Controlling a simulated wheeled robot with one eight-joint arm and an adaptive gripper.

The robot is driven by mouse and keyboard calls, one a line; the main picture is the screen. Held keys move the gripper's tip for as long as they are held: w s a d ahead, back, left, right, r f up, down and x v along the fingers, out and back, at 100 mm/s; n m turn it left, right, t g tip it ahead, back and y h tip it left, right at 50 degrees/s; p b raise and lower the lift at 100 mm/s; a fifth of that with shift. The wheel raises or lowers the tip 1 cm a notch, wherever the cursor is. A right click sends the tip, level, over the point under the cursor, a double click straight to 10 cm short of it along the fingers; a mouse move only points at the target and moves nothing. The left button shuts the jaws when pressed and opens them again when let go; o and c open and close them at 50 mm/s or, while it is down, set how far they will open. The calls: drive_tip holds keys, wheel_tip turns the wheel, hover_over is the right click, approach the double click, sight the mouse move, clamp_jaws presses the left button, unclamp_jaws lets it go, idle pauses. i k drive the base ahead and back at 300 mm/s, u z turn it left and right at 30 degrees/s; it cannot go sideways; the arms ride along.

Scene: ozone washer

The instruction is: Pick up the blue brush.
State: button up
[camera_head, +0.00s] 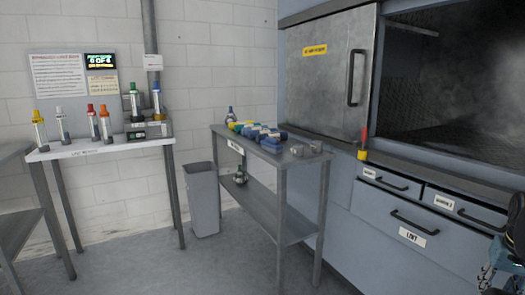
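Several small brush-like items in yellow, green and blue lie in a row on top of the grey metal cart (304,162) in the middle. A blue item (271,146) at the near end of the row looks like the blue brush, but it is too small to be sure. Other blue pieces lie just behind it. My gripper (503,268) shows only in part at the lower right edge, far from the cart. Its fingers are cut off and too unclear to tell whether they are open or shut.
A white side table (95,149) with several colored-top bottles stands at the left. A grey bin (202,200) stands between it and the cart. The large washer cabinet (326,72) with drawers fills the right. Open floor lies in front.

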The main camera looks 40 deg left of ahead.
sight(270, 144)
drive_tip(key=u, duration=1.6)
